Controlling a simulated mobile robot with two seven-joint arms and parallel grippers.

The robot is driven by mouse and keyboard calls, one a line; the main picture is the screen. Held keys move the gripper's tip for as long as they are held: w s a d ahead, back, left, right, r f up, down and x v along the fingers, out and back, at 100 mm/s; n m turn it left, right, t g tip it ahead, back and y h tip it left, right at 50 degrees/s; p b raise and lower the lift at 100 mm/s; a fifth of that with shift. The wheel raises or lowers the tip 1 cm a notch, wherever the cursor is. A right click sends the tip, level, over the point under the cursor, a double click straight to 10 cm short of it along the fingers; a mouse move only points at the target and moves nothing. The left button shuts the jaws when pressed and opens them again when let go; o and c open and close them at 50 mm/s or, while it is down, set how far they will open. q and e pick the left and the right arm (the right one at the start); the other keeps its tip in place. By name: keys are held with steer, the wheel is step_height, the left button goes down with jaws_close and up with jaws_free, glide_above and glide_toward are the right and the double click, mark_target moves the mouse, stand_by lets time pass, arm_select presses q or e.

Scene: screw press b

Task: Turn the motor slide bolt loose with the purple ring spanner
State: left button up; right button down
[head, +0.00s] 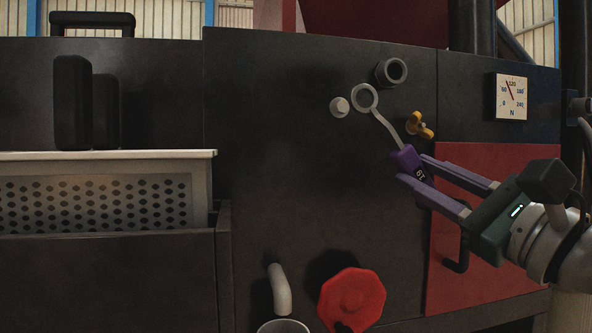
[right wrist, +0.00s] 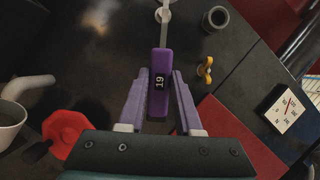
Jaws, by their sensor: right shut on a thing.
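My right gripper (head: 408,172) is shut on the purple handle of the ring spanner (head: 405,157), which is marked 19. The spanner's grey shank runs up and left to its open ring (head: 365,96). A pale bolt head (head: 339,107) on the dark panel shows just left of the ring. The ring is not around it in the head view; its distance from the panel is hard to tell. In the right wrist view the purple handle (right wrist: 160,85) lies between my fingers (right wrist: 160,100); the ring end is near the top edge. My left gripper is not in view.
A dark round socket (head: 391,72) and a yellow wing nut (head: 419,126) sit near the ring. A square gauge (head: 512,97) is at right. Below are a red knob (head: 352,300) and a grey pipe (head: 280,288). A perforated tray (head: 100,203) stands left.

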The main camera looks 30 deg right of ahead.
steer(key=shift+w+d, duration=0.1)
steer(key=shift+w, duration=0.4)
steer(key=w+m, duration=0.1)
steer(key=w+a+f+m+h+b, duration=0.1)
steer(key=w+m, duration=0.1)
steer(key=w+a+m+h, duration=0.1)
steer(key=shift+w+f+m, duration=0.25)
steer(key=shift+f+m, duration=0.05)
steer(key=shift+m, duration=0.1)
steer(key=shift+a, duration=0.1)
stand_by(0.3)
